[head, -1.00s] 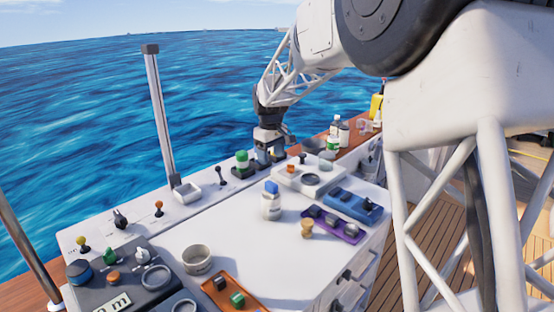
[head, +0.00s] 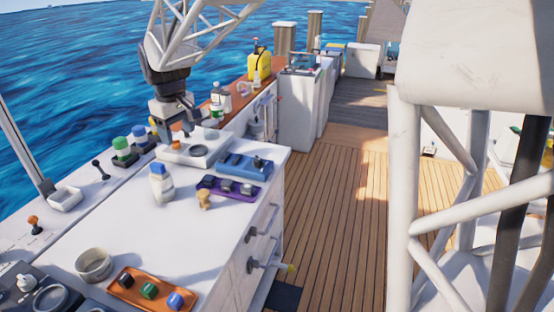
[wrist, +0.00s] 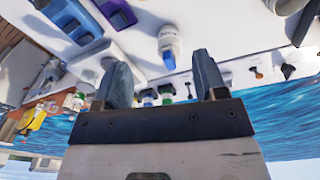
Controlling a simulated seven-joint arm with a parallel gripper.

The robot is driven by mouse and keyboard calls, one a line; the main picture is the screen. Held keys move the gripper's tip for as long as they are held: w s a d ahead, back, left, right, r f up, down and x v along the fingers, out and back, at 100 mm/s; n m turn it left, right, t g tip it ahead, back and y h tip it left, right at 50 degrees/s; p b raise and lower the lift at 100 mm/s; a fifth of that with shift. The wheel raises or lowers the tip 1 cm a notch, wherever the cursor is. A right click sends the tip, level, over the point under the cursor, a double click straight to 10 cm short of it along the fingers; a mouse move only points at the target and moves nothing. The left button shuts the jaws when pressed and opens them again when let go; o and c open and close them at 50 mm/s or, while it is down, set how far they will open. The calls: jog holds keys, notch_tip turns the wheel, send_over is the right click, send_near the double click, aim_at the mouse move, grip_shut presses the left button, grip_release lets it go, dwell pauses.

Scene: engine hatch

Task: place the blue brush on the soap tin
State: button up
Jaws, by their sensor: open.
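I cannot pick out a blue brush or a soap tin for certain in either view. An open round grey tin (head: 95,264) stands on the white counter at lower left. My gripper (head: 180,132) hangs, pointing down, above the far end of the counter, beside a white tray (head: 212,152). A white bottle with a blue cap (head: 161,184) stands nearer on the counter, apart from the gripper; a white bottle also shows in the wrist view (wrist: 168,46).
A blue tray (head: 232,160) and a purple tray (head: 216,193) hold small blocks, with a tan knob-shaped piece (head: 205,200) beside them. An orange tray (head: 127,294) with blocks lies in front. Bottles and a yellow container (head: 258,68) stand beyond. The counter's middle is clear.

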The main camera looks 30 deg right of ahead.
jog(key=s+d+f+m, duration=0.1)
jog(key=s+d+m, duration=0.1)
jog(key=s, duration=1)
jog(key=s+d+f+m+t, duration=0.1)
jog(key=s+d, duration=0.4)
jog(key=s, duration=0.7)
jog(key=s+d+f+m, duration=0.2)
jog(key=s+d+m, duration=0.1)
jog(key=s, duration=0.8)
jog(key=shift+s+d+f+t, duration=0.15)
jog(key=shift+s+f+t, duration=0.25)
